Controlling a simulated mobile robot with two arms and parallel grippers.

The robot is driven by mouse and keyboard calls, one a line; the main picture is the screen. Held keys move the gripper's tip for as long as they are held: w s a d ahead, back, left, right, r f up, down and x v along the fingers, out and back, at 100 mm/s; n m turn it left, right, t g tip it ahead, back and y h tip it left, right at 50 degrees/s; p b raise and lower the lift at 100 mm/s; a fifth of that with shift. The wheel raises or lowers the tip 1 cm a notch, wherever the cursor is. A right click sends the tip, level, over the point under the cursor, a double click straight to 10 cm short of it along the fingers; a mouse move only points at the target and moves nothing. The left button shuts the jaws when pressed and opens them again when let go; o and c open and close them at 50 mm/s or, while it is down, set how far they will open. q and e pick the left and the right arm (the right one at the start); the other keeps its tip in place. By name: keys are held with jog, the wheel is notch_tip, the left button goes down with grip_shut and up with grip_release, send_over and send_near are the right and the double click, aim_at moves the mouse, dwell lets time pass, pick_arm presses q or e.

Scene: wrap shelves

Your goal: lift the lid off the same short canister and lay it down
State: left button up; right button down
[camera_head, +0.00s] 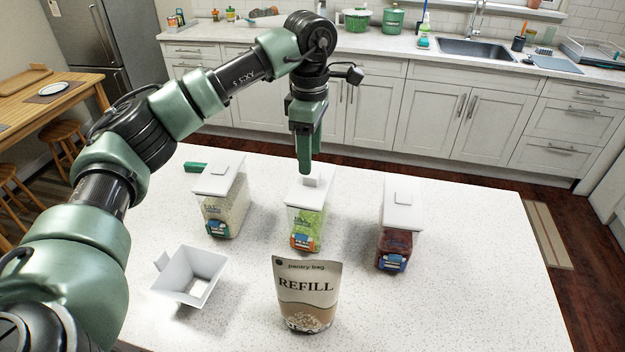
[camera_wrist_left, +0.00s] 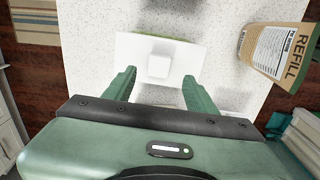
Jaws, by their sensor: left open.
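Three clear canisters with white lids stand in a row on the island counter. The middle canister (camera_head: 305,228) holds green contents, and its white lid (camera_head: 309,190) with a square knob is on. The lid also shows in the left wrist view (camera_wrist_left: 128,57). My left gripper (camera_head: 305,170) is open and points down just above this lid. In the left wrist view its fingers (camera_wrist_left: 157,80) are apart, on either side of the knob (camera_wrist_left: 158,66) and apparently not gripping it. Whether they reach the knob's level is unclear. My right gripper is not in view.
A canister with pale grains (camera_head: 228,212) stands left, one with red contents (camera_head: 394,245) right, both lidded. A white funnel (camera_head: 190,276) and an upright refill bag (camera_head: 306,292) are nearer. A green object (camera_head: 195,167) lies behind the left canister. The counter's right side is clear.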

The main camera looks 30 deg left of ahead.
aim_at(312, 185)
pick_arm(q)
notch_tip(312, 185, down, 4)
jog(key=shift+w+d+r+p, duration=0.1)
jog(key=shift+d+p, duration=0.05)
jog(key=shift+p, duration=0.75)
jog(key=shift+f, duration=0.5)
grip_shut()
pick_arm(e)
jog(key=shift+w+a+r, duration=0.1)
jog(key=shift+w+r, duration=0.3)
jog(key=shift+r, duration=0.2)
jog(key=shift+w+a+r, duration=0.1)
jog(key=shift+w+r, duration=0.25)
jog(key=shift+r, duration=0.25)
pick_arm(q)
jog(key=shift+r, duration=0.15)
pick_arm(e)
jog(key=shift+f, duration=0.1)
